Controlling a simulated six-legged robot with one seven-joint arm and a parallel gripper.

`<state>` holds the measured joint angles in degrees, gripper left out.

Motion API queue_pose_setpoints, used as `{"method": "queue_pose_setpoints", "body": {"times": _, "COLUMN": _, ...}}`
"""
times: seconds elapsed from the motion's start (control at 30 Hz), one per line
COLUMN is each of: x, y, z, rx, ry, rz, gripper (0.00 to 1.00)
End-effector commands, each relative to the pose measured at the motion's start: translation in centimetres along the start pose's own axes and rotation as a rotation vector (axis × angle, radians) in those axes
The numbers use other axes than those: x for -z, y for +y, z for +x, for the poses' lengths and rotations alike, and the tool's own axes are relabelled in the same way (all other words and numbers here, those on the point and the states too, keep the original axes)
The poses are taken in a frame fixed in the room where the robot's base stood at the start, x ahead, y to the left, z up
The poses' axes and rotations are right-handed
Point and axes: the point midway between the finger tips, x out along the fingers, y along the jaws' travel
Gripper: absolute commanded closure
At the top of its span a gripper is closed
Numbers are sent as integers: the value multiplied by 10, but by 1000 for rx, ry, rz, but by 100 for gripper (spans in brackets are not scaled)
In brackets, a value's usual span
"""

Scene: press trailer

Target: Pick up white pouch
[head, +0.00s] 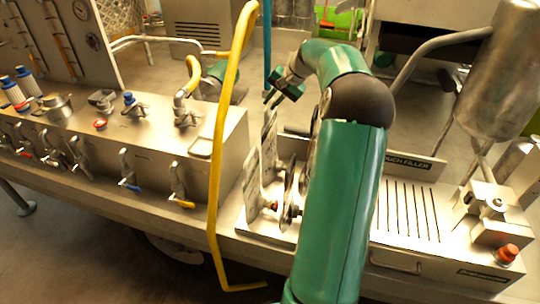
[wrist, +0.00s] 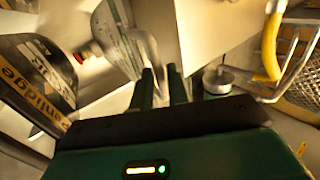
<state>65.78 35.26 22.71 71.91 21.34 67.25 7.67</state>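Pale, flat pouch-like shapes stand upright on the pouch filler; one pale pouch (head: 252,188) is nearer the front, and another (head: 268,150) is behind it. I cannot tell for sure which is the white pouch. My gripper (head: 271,100) is just above the rear one. In the wrist view, the two dark fingers of my gripper (wrist: 162,75) are apart with a gap between them, and I see nothing held. A pale pouch-like shape (wrist: 112,38) with a green edge lies just left of the fingertips. My arm hides part of the filler.
The pouch filler (head: 405,212) has a slotted top and a red knob (head: 507,253) at right. A yellow pipe (head: 222,130) rises left of the pouches. A steel box (head: 150,150) with several valves is farther left. A dark printed item (wrist: 35,80) is at left in the wrist view.

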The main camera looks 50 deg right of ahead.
Motion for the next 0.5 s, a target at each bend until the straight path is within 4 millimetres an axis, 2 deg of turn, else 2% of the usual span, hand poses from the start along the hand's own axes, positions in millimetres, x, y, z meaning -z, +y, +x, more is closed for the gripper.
{"method": "queue_pose_setpoints", "body": {"times": 0.1, "x": -2, "y": 1, "z": 21, "rx": 1, "ry": -5, "rz": 1, "gripper": 84}}
{"method": "queue_pose_setpoints", "body": {"times": 0.2, "x": -2, "y": 1, "z": 32, "rx": 0, "ry": -2, "rz": 0, "gripper": 84}}
{"method": "queue_pose_setpoints", "body": {"times": 0.47, "x": -2, "y": 1, "z": 36, "rx": 0, "ry": 0, "rz": 0, "gripper": 84}}
{"method": "queue_pose_setpoints", "body": {"times": 0.5, "x": -2, "y": 1, "z": 36, "rx": 0, "ry": 0, "rz": 0, "gripper": 88}}
